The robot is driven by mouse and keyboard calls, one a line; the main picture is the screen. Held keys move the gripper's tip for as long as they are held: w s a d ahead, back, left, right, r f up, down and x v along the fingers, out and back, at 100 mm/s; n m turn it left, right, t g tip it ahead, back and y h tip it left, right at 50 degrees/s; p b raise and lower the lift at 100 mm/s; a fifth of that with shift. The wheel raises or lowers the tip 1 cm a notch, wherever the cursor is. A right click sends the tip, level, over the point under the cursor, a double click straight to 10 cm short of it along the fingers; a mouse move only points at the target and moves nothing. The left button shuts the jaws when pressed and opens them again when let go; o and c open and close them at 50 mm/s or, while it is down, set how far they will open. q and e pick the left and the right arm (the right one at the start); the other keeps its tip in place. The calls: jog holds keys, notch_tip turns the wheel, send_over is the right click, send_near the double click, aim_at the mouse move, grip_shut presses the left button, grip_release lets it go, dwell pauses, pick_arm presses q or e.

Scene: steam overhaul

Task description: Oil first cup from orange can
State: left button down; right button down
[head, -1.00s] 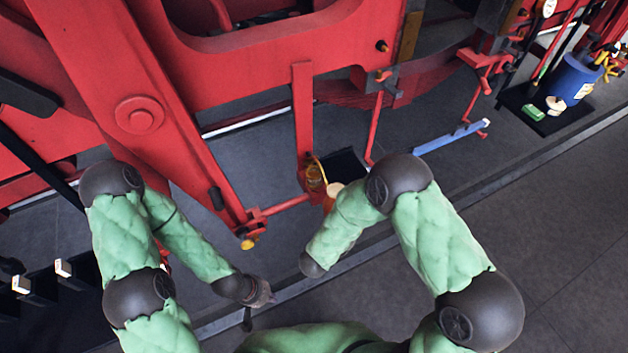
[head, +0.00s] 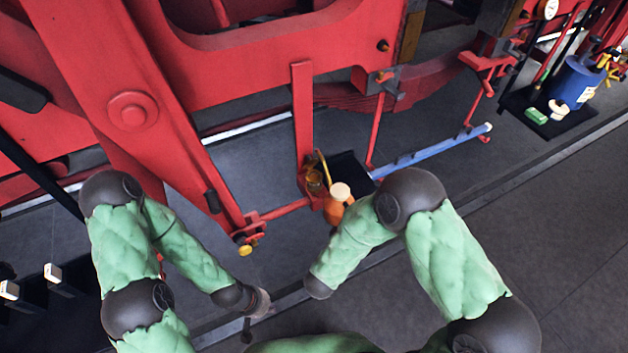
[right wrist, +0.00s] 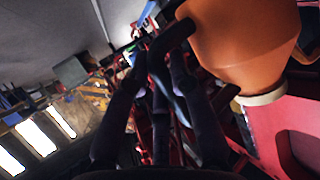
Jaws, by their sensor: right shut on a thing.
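The orange can (head: 334,212) has a cream cap and a thin yellow spout (head: 324,165). It appears just right of a small amber cup (head: 314,182) at the foot of a red upright bar. I cannot tell whether the spout tip is over the cup or touching it. In the right wrist view, the can's orange body (right wrist: 240,38) fills the upper right. My right gripper (right wrist: 165,55) is shut on the can's dark handle there; my forearm hides it in the head view. My left gripper (head: 257,318) is low and away from the can; its finger gap is unclear.
Red rods and frames (head: 131,111) fill the left and top. A blue bar (head: 435,149) runs to the right behind the can. A blue container (head: 574,82) stands on a black mat at upper right. Grey floor (head: 560,230) at the right is clear.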

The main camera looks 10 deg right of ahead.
jog(key=s+d+r+p, duration=0.1)
jog(key=s+d+p, duration=0.1)
jog(key=s, duration=0.5)
jog(key=shift+s+d+r, duration=0.35)
jog(key=shift+s+d, duration=0.05)
jog(key=shift+d, duration=0.05)
jog(key=shift+w, duration=0.1)
dwell(0.4)
